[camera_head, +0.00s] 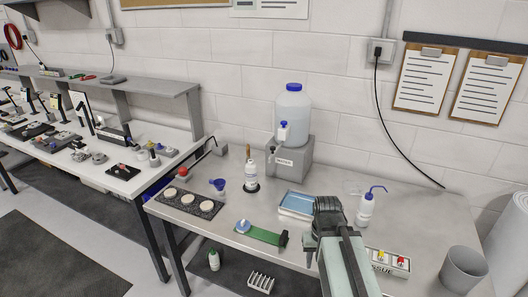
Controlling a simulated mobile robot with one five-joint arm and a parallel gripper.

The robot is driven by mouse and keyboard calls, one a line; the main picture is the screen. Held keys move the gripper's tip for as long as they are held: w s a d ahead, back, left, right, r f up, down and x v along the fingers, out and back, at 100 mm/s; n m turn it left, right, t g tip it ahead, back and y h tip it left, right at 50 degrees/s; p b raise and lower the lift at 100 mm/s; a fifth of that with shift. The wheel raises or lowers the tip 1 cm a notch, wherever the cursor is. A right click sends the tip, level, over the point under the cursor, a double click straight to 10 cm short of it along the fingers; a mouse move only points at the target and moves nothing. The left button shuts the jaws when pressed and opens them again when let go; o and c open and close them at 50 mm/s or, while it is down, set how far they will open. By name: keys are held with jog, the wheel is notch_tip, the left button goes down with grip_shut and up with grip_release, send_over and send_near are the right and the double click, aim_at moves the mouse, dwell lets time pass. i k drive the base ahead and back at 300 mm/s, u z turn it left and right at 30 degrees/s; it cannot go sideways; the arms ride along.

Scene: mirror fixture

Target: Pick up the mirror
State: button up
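My gripper (327,205) is dark and reaches over the grey workbench, just right of and partly in front of a shallow blue tray (296,204). It is seen from behind, so its fingertips and anything between them are hidden. I cannot clearly make out a mirror. A green strip (264,235) with a round blue-and-white piece (243,226) at its left end lies left of my gripper. A dark speckled mat (206,213) with pale round discs lies farther left.
A wash bottle (365,208) stands close right of my gripper. A tissue box (388,262) and grey bin (462,268) are at right. A white bottle (251,174) and a large jug (293,112) on a grey box (289,160) stand behind.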

aim_at(206, 206)
jog(key=u, duration=0.25)
jog(key=i, duration=1)
jog(key=z, duration=0.05)
